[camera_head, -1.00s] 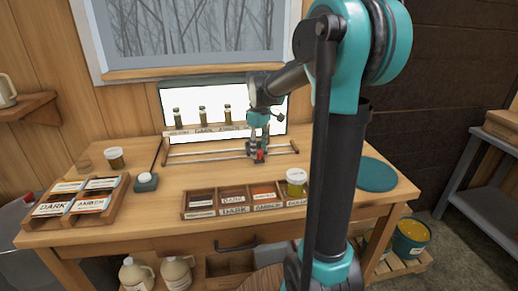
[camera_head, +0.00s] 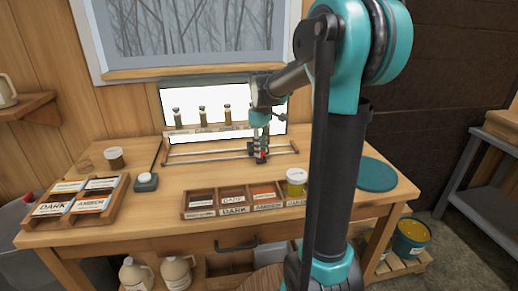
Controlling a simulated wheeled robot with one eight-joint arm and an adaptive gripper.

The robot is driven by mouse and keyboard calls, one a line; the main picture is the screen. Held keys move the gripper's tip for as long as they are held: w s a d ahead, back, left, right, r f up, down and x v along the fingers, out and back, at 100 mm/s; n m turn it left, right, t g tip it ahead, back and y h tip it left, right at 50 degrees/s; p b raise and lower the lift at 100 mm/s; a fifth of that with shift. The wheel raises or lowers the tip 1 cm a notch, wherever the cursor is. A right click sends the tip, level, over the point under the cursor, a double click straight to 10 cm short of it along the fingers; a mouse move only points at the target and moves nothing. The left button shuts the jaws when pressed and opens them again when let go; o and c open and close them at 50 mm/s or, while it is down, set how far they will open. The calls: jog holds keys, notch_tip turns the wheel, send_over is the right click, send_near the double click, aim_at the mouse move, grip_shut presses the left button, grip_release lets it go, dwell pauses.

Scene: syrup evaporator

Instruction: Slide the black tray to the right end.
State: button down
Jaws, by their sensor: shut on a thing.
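A pair of metal rails (camera_head: 205,157) runs left to right on the workbench, in front of a bright white panel. My gripper (camera_head: 258,147) is low over the rails, right of their middle. It is shut on a small dark piece with a red part (camera_head: 263,155) at the rails. This dark piece seems to be the black tray; my gripper hides much of it, so its shape is unclear. The right end of the rails (camera_head: 296,148) is a short way to the right, and the stretch up to it looks clear.
Several sample bottles (camera_head: 202,117) stand on a labelled ledge behind the rails. A teal disc (camera_head: 376,175) lies right. A jar (camera_head: 115,158) and a small dark device (camera_head: 146,182) stand left.

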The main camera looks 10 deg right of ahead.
jog(key=d, duration=0.9)
jog(key=shift+d, duration=0.4)
jog(key=c, duration=1.3)
grip_release()
jog(key=shift+d, duration=0.15)
jog(key=shift+o, duration=0.4)
jog(key=shift+r, duration=0.25)
notch_tip(320, 180, up, 12)
jog(key=shift+f, duration=0.2)
